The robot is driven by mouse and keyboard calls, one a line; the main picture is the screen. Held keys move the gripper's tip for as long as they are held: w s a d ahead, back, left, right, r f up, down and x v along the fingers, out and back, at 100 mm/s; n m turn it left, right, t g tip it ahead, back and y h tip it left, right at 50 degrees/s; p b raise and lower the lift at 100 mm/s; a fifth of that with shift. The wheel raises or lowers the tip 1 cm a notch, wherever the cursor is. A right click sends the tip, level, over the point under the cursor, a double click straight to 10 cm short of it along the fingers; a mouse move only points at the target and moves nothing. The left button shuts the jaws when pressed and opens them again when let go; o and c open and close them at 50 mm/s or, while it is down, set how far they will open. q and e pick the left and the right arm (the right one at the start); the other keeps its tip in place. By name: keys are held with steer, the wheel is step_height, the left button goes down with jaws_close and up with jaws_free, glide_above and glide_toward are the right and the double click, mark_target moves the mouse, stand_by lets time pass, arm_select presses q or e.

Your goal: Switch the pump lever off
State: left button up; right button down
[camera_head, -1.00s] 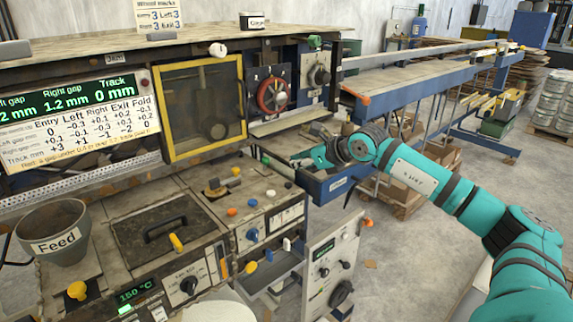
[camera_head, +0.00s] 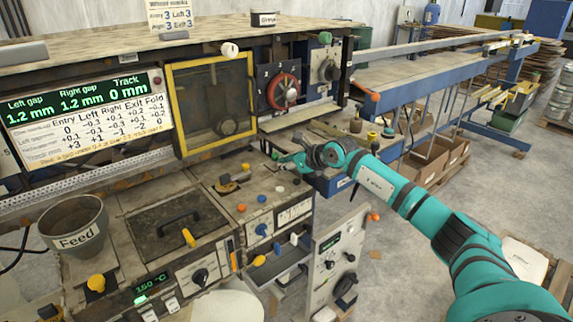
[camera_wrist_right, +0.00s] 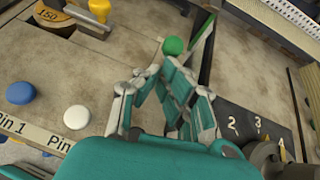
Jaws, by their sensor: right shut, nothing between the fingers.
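My right gripper (camera_head: 290,162) is over the right end of the machine's control deck, with its fingers shut and empty. In the right wrist view, its fingers (camera_wrist_right: 178,78) end close below a green ball knob (camera_wrist_right: 173,46); I cannot tell whether they touch it. A thin green rod (camera_wrist_right: 203,42) shows beside the knob. No label in view names the pump lever, so I cannot tell which control it is. My left gripper is not in view.
Blue (camera_wrist_right: 20,93) and white (camera_wrist_right: 76,117) buttons lie on the deck beside the gripper. A plate numbered 2 and 3 (camera_wrist_right: 243,128) lies on its other side. The feed cup (camera_head: 75,228) is at front left. A blue-framed conveyor (camera_head: 440,75) extends behind my arm.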

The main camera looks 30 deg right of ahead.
mark_target(277, 155)
steer(key=shift+r, duration=0.1)
steer(key=shift+w+r+g+p, duration=0.2)
steer(key=shift+g+p, duration=0.2)
steer(key=shift+p, duration=0.15)
steer(key=shift+r+p, duration=0.15)
steer(key=shift+p, duration=0.15)
steer(key=shift+w+r+g+p, duration=0.15)
steer(key=shift+g+p, duration=0.15)
steer(key=shift+g, duration=0.2)
steer(key=shift+w+r+g+p, duration=0.15)
steer(key=shift+r+g+p, duration=0.2)
steer(key=shift+g+p, duration=0.05)
steer(key=shift+w, duration=0.15)
steer(key=shift+w+a+r+b, duration=0.1)
steer(key=shift+w+r+b, duration=0.15)
steer(key=shift+w, duration=0.15)
steer(key=shift+w+r+b, duration=0.1)
steer(key=shift+w+b, duration=0.15)
steer(key=shift+w, duration=0.1)
steer(key=shift+w+r, duration=0.15)
steer(key=shift+w, duration=0.15)
steer(key=shift+w+r, duration=0.15)
steer(key=shift+w, duration=0.2)
